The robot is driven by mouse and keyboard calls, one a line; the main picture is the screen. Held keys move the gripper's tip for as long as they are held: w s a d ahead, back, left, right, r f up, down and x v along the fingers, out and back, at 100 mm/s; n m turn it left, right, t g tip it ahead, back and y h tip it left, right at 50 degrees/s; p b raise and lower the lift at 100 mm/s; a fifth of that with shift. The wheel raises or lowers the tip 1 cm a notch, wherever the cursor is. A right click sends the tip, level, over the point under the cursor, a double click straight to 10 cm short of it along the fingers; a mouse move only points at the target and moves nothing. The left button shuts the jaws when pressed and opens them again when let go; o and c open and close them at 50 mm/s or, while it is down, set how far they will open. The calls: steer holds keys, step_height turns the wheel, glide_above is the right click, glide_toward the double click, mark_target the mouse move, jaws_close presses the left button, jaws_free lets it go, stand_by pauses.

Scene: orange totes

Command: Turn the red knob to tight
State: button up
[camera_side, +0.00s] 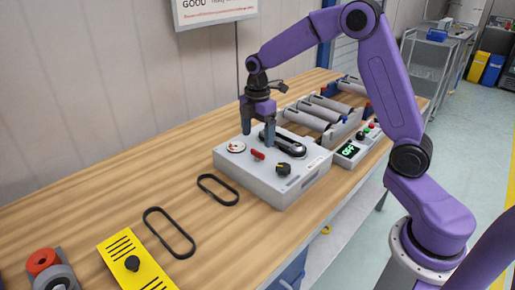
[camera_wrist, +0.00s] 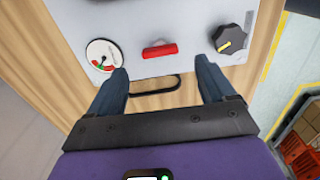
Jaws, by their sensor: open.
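The red knob (camera_wrist: 160,50) is a short bar on top of a grey box (camera_side: 300,184). It lies crosswise in the wrist view and also shows in the side view (camera_side: 258,155). A round dial with red and green marks (camera_wrist: 103,54) is to its left, and a black knob with a yellow mark (camera_wrist: 231,41) to its right. My gripper (camera_side: 258,138) is open and empty, pointing down above the box. In the wrist view its fingertips (camera_wrist: 160,76) are spread wider than the red knob, which shows beyond them. Any contact with the box cannot be told.
Two black belt loops (camera_side: 147,222) and a yellow plate (camera_side: 110,246) with a black knob lie on the wooden bench (camera_side: 85,210). Grey rollers (camera_side: 322,108) and a control box with a green display (camera_side: 350,150) stand close behind the grey box. Bare bench lies left of it.

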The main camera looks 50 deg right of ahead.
mark_target(258, 156)
steer(key=shift+f, duration=2.8)
steer(key=c, duration=1.1)
steer(key=shift+o, duration=0.2)
